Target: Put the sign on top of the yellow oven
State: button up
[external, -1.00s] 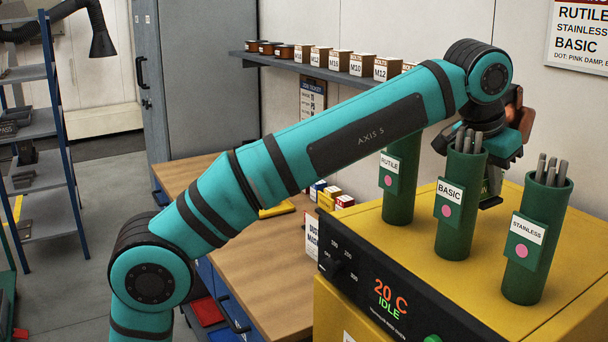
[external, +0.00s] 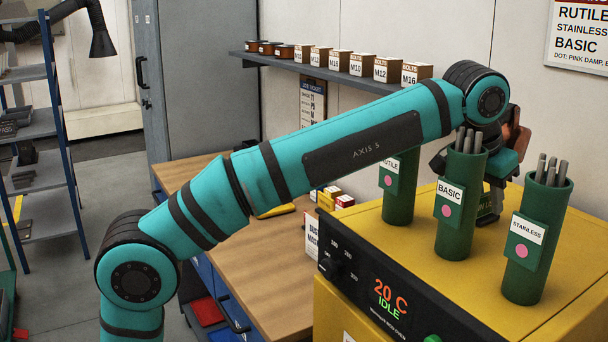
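The yellow oven (external: 407,232) stands at the lower right, its front panel reading 20 C and IDLE. My gripper (external: 487,196) is over the oven's top, behind the BASIC canister (external: 458,225), which hides much of it.
Green rod canisters stand on the oven: RUTILE (external: 398,205), partly behind my arm, BASIC, and STAINLESS (external: 535,250). A wooden workbench (external: 275,255) is left of the oven. A wall shelf (external: 300,67) holds several small boxes.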

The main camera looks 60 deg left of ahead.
jog(key=v, duration=1.2)
jog(key=shift+r, duration=0.1)
jog(key=s+a+f+t, duration=0.1)
jog(key=a+t, duration=0.4)
jog(key=a, duration=1.6)
jog(key=s+f+t, duration=0.2)
jog(key=s+f, duration=0.5)
jog(key=s, duration=0.3)
jog(key=s+f+t, duration=0.3)
jog(key=s+f, duration=0.5)
jog(key=s, duration=0.3)
jog(key=s+d+f+t, duration=0.1)
jog(key=s+f+t, duration=0.2)
jog(key=s+f, duration=0.4)
jog(key=s, duration=0.4)
jog(key=shift+f, duration=0.4)
